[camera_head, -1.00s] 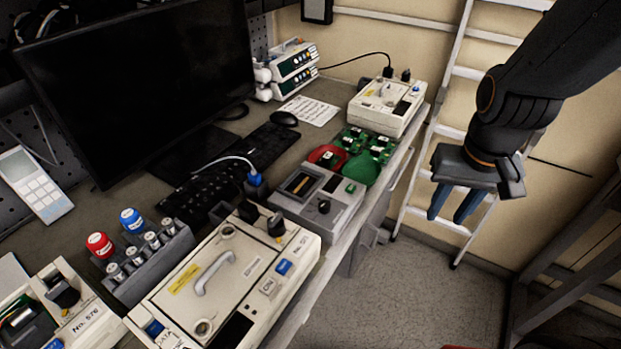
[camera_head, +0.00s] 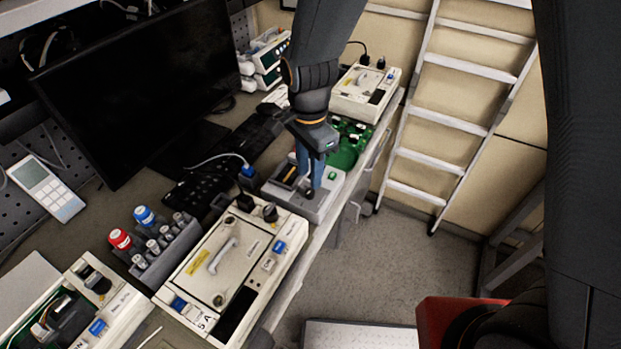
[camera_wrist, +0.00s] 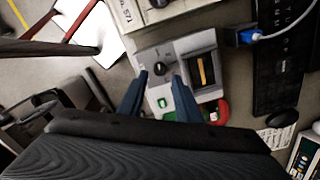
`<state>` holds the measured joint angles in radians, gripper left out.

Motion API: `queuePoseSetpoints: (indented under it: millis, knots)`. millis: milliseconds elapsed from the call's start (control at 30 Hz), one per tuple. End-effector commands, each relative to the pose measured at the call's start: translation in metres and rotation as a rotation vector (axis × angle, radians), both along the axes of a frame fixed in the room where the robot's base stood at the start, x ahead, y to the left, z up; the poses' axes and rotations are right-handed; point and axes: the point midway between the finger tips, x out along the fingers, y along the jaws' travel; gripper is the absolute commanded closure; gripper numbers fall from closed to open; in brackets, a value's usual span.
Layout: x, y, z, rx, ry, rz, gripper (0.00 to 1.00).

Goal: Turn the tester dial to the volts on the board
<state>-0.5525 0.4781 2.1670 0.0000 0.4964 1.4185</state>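The tester (camera_head: 328,199) is a grey box on the bench with a slot window, a green button and a black dial (camera_head: 309,194). The wrist view also shows the tester (camera_wrist: 205,42) and its dial (camera_wrist: 160,68). My gripper (camera_head: 309,181) points down over the tester, its blue fingers apart. In the wrist view my gripper (camera_wrist: 159,75) is open, with one fingertip on each side of the dial. I cannot tell whether the fingers touch it. The dial's markings are too small to read. Green circuit boards (camera_head: 347,152) lie behind the tester, partly hidden by my arm.
A blue plug (camera_head: 248,171) with a cable is left of the tester. A monitor (camera_head: 140,85) and keyboard (camera_head: 215,165) stand further left. Open floor lies right of the bench.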

Motion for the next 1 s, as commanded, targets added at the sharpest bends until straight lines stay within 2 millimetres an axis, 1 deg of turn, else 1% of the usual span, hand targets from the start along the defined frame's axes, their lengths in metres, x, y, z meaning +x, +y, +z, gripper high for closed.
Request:
queuePoseSetpoints:
  millis: [200,500,533,567,700,900,1000]
  knots:
    - [0.001,-0.001,-0.028,0.000,0.000,0.001,0.69]
    - [0.001,-0.001,-0.059,0.000,0.000,0.002,0.69]
    - [0.001,-0.001,-0.059,0.000,0.000,0.002,0.70]
    - [0.000,-0.001,-0.056,0.000,0.000,0.002,0.76]
    - [0.000,0.000,-0.054,0.001,-0.001,0.002,0.99]
    - [0.000,0.000,-0.054,0.001,-0.001,-0.001,0.99]
    - [0.000,0.000,-0.053,0.001,-0.001,-0.029,1.00]
